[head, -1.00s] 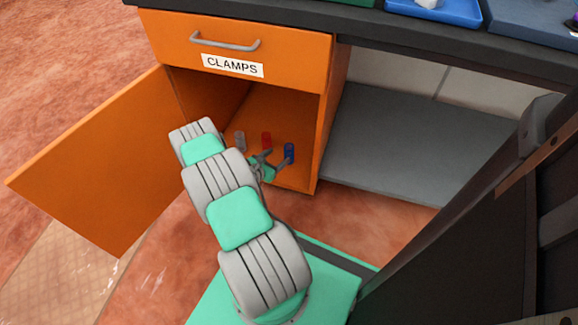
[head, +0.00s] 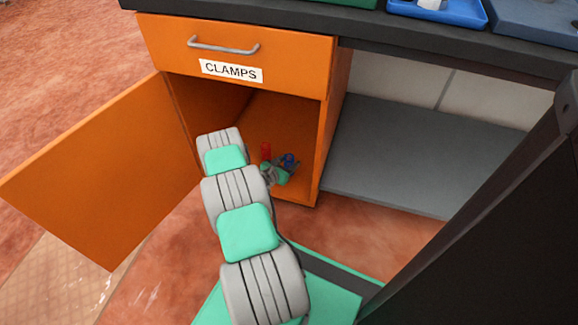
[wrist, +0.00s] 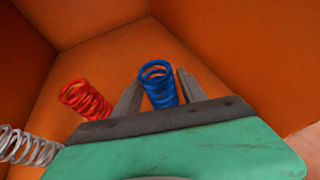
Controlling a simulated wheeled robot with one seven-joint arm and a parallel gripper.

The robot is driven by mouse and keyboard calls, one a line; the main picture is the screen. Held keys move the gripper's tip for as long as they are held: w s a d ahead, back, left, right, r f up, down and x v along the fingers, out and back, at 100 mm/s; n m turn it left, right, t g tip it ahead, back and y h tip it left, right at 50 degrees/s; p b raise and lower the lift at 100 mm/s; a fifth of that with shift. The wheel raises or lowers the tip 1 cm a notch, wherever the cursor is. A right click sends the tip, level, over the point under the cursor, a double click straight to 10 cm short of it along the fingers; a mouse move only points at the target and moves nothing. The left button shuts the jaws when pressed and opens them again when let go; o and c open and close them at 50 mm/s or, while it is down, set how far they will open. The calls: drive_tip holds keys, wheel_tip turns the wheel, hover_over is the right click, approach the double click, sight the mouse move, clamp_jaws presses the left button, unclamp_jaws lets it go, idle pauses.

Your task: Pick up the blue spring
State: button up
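The blue spring (wrist: 161,86) stands between the two fingers of my gripper (wrist: 160,76) in the wrist view. The fingers are apart, one on each side of it, with a narrow gap visible near the left finger. The lower end of the spring is hidden behind the gripper body. In the head view, the blue spring (head: 289,160) is at the right of the cabinet's lower compartment, with my gripper (head: 284,167) right at it and partly covering it.
A red spring (wrist: 86,99) stands just left of the gripper; it also shows in the head view (head: 266,151). A grey spring (wrist: 27,148) is farther left. Orange cabinet walls (wrist: 235,45) close around the gripper. The cabinet door (head: 90,170) stands open at left.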

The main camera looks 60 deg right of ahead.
clamp_jaws()
idle(0.3)
